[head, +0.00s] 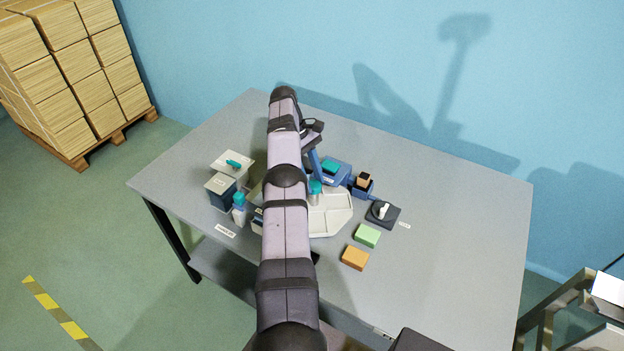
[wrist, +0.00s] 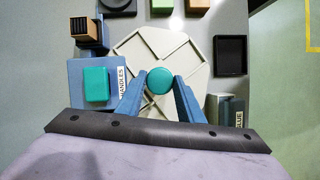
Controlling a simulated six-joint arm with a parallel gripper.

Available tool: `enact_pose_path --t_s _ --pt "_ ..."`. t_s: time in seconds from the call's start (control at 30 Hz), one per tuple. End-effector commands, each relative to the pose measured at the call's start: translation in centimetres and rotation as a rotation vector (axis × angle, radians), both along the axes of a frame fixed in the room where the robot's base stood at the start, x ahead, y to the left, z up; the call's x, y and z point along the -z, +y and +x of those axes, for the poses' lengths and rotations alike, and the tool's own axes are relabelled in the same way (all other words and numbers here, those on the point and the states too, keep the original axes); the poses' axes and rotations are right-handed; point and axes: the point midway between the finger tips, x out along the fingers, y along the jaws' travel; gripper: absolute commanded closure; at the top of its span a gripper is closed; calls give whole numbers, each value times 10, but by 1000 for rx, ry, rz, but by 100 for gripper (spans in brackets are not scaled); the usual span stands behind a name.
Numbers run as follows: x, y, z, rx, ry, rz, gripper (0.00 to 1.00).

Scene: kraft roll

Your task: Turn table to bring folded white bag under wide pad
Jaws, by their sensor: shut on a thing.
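The cream eight-sided turntable (head: 340,208) lies in the middle of the bench and is divided by raised ribs. In the wrist view its surface (wrist: 140,45) shows with the ribs meeting near a round teal knob (wrist: 159,80). My gripper (wrist: 158,84) is shut on this knob, a blue finger on each side. The knob also shows in the head view (head: 315,187) on a pale post. I cannot make out a folded white bag on the visible part of the turntable, and my arm and fingers hide some of it. I cannot tell which thing is the wide pad.
A blue box with a teal top (wrist: 96,84) stands close left of the turntable in the wrist view, a black tray (wrist: 230,55) close right. Green (head: 367,235) and orange (head: 354,258) blocks and a black dial base (head: 383,214) stand nearby. The bench's right side is clear.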

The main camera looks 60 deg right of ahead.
Motion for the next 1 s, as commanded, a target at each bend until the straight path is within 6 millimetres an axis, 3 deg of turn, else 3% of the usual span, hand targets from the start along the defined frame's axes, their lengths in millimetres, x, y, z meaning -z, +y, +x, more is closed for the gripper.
enact_pose_path --t_s 0.23,0.27,0.33,0.73,1.0 --pt "-1 -1 0 1 -3 -2 100" --pt "-1 -1 0 1 -3 -2 61" --pt "-1 -1 0 1 -3 -2 48" --pt "-3 0 0 -1 -1 1 48" --pt "-27 0 0 0 -2 0 48"
